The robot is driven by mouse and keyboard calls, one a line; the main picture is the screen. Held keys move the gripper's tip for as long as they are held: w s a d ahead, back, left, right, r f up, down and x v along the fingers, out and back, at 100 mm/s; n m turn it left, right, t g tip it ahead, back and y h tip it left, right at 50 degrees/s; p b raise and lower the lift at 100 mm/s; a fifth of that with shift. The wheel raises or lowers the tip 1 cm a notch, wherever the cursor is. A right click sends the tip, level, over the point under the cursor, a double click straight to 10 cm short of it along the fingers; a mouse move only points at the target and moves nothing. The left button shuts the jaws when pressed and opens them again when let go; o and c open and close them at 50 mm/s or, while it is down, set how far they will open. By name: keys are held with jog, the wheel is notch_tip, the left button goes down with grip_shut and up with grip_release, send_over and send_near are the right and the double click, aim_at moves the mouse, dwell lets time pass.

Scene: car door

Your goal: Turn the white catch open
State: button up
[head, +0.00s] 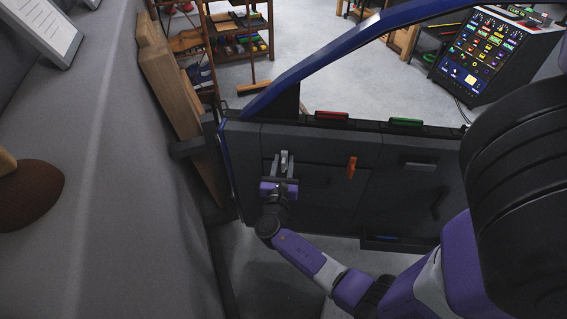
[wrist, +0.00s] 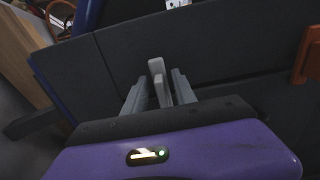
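The white catch (head: 284,157) is a small pale lever on the dark car door panel (head: 318,195), at the door's upper left. My gripper (head: 283,163) is at the catch, with one grey finger on each side. In the wrist view my gripper (wrist: 160,78) has its fingers apart, and gaps show between them and the catch. The catch's base is partly hidden by my gripper.
An orange lever (head: 351,167) and a grey handle (head: 419,165) are to the right on the same panel. A red piece (head: 332,115) and a green piece (head: 405,122) lie along the door's top edge. A wooden post (head: 172,95) stands left of the door.

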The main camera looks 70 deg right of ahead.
grip_shut()
jog(key=shift+m, duration=0.3)
jog(key=m+b, duration=0.3)
jog(key=shift+s+f, duration=0.2)
jog(key=shift+s, duration=0.05)
jog(key=m+b, duration=0.6)
jog(key=m, duration=0.1)
jog(key=f+m+b, duration=0.1)
jog(key=m+b, duration=0.2)
jog(key=shift+s+d, duration=0.15)
jog(key=shift+s, duration=0.2)
jog(key=m+b, duration=0.4)
jog(key=shift+m, duration=0.4)
